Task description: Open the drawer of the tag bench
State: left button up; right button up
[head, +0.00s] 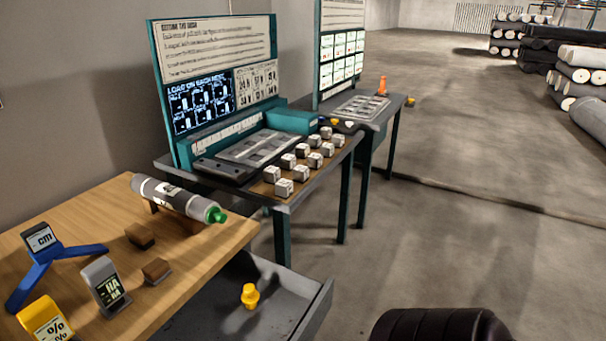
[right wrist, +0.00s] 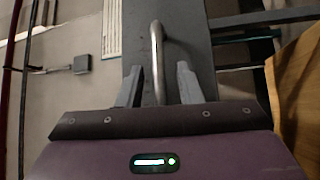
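The tag bench (head: 215,235) has a wooden top and stands at the left in the head view. Its grey drawer (head: 312,315) is pulled out under the top, with a yellow knob-like piece (head: 250,296) lying inside. In the right wrist view the drawer's curved metal handle (right wrist: 157,50) stands out from the grey front (right wrist: 186,35). My right gripper (right wrist: 158,88) is open, its fingers on either side of the handle with gaps visible on both sides. In the head view the right gripper's fingers are hidden. My left gripper is in neither view.
A second bench with white cubes (head: 284,187) stands behind. The floor to the right (head: 470,230) is clear.

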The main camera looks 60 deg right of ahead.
jog(key=b+v, duration=0.1)
jog(key=v, duration=0.7)
jog(key=shift+w+f, duration=0.1)
dwell(0.4)
